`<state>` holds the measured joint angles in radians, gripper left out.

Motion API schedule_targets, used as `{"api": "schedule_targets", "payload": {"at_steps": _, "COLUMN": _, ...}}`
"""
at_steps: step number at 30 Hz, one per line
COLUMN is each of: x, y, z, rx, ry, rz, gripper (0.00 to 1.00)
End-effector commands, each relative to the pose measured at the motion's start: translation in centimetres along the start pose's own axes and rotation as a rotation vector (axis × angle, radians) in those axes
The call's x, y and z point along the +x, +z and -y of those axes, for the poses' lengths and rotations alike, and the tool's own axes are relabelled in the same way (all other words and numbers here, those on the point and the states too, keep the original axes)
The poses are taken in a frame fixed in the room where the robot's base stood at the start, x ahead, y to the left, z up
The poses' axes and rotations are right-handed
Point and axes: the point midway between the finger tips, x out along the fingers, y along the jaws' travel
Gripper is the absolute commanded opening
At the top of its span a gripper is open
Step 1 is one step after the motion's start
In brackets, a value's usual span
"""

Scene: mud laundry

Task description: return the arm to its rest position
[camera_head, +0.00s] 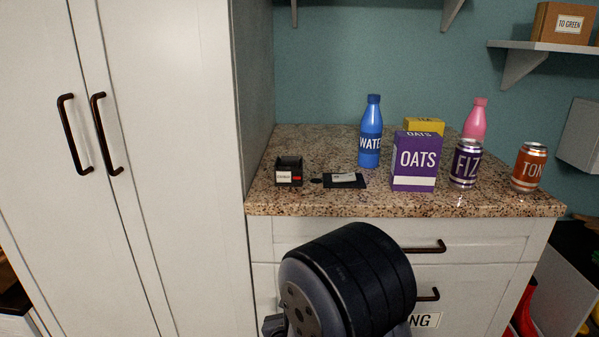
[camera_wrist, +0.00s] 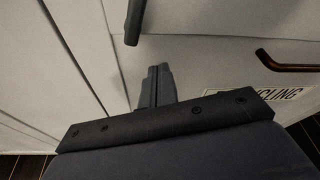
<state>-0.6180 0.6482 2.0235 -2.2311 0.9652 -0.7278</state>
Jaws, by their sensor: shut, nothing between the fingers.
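My gripper (camera_wrist: 155,86) shows in the wrist view with its two fingers together and nothing between them. It is in front of the white cabinet front, below a dark bar handle (camera_wrist: 134,22), and looks apart from it. In the head view part of my arm (camera_head: 345,285) stands in front of the drawers below the counter. My gripper's fingers are hidden in the head view.
The granite counter (camera_head: 330,205) holds a blue water bottle (camera_head: 370,135), a purple oats box (camera_head: 416,162), two cans, a pink bottle (camera_head: 475,120), a yellow box and small black items. Tall white cabinet doors (camera_head: 170,150) stand at left. Drawer handles (camera_head: 425,247) stick out near my arm.

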Motion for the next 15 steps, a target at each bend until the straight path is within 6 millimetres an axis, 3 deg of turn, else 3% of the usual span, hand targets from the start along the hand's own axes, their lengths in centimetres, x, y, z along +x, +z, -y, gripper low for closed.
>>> {"api": "schedule_targets", "payload": {"at_steps": 12, "x": 0.8, "y": -2.1, "z": 0.1, "rx": 0.331, "ry": 0.096, "rz": -0.039, "gripper": 0.0}}
{"api": "schedule_targets", "payload": {"at_steps": 15, "x": -1.9, "y": -1.2, "z": 0.4, "rx": 0.321, "ry": 0.1, "rz": -0.038, "gripper": 0.0}}
